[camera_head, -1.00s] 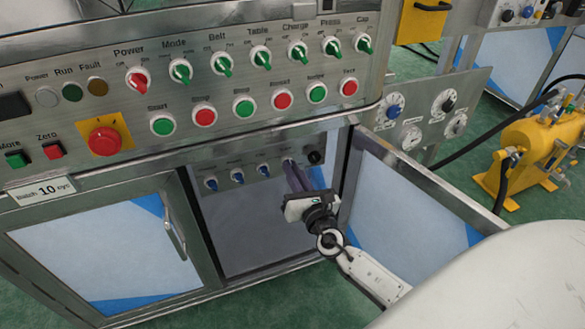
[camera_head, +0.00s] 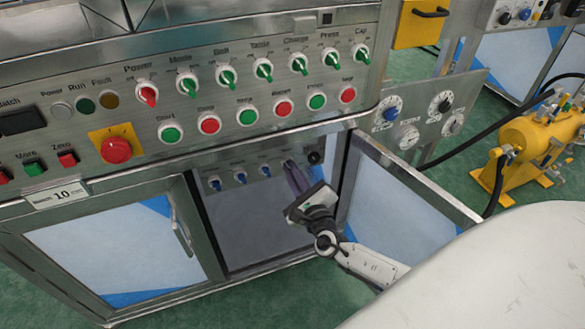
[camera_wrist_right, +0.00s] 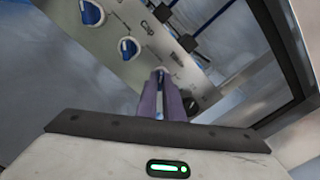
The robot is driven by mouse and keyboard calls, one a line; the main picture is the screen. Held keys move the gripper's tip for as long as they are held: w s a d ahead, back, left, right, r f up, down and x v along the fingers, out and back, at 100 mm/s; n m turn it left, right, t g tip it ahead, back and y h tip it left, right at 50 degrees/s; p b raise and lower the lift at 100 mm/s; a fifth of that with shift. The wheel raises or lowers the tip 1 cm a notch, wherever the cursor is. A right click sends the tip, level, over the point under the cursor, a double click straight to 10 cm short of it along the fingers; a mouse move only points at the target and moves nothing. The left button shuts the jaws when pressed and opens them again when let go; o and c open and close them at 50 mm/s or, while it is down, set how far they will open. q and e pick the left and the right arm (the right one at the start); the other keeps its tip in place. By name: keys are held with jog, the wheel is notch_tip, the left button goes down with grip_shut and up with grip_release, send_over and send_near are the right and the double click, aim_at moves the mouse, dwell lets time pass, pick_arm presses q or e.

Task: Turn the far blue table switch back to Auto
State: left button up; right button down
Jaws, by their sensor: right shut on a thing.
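A row of small blue switches sits on a grey panel (camera_head: 228,170) inside the open lower cabinet. Three show clear of my arm, one of them the blue switch nearest the gripper (camera_head: 266,170). My right gripper (camera_head: 288,166) reaches to the far right end of the row. Its purple fingers are shut on the far blue table switch, which they mostly hide. In the right wrist view the fingertips (camera_wrist_right: 160,76) meet at the panel with a thin blue sliver between them. Two other blue switches (camera_wrist_right: 129,48) show up and left of them. My left gripper is not in view.
The cabinet door (camera_head: 395,205) stands open close to the right of my arm. A black knob (camera_head: 314,157) is just right of the gripped switch. Above is the main panel with green selectors (camera_head: 263,69) and push buttons. A yellow pump (camera_head: 535,150) stands at the right.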

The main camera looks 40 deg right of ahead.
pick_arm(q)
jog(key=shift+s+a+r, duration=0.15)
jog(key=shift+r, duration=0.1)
pick_arm(e)
jog(key=shift+n, duration=0.6)
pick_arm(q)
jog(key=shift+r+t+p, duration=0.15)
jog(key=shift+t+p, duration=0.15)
pick_arm(e)
jog(key=shift+f+n, duration=0.1)
jog(key=shift+n, duration=0.2)
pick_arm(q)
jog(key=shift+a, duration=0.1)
pick_arm(e)
jog(key=c, duration=1.9)
grip_release()
pick_arm(q)
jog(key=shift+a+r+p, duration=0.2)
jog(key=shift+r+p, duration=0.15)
jog(key=shift+p, duration=0.75)
pick_arm(e)
jog(key=v, duration=1)
jog(key=shift+s, duration=0.15)
